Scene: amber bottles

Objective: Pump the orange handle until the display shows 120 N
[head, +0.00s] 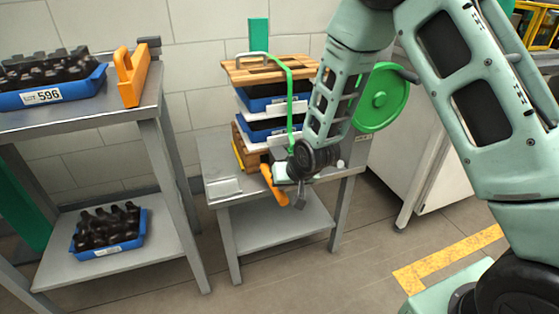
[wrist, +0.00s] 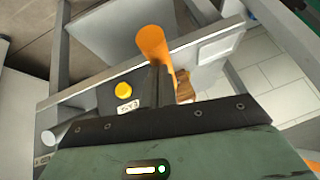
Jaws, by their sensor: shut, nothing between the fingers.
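The orange handle (head: 271,184) hangs at the front edge of the low grey table, slanting downward. In the wrist view its rounded end (wrist: 152,40) lies just beyond my fingertips, and more orange shows behind the fingers. My gripper (head: 299,202) is shut and empty, close to the right of the handle in the head view. In the wrist view my gripper's dark fingers (wrist: 160,82) are together. I cannot tell whether they touch the handle. A small white panel with dark characters (wrist: 128,107) sits near a yellow button (wrist: 123,90). I cannot read a force value.
Blue crates (head: 262,104) and wooden boards (head: 268,69) are stacked on the table (head: 212,147), with a green strap (head: 291,95) over them. A green reel (head: 381,97) is at the right. A shelf (head: 145,108) with crates of dark bottles stands left.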

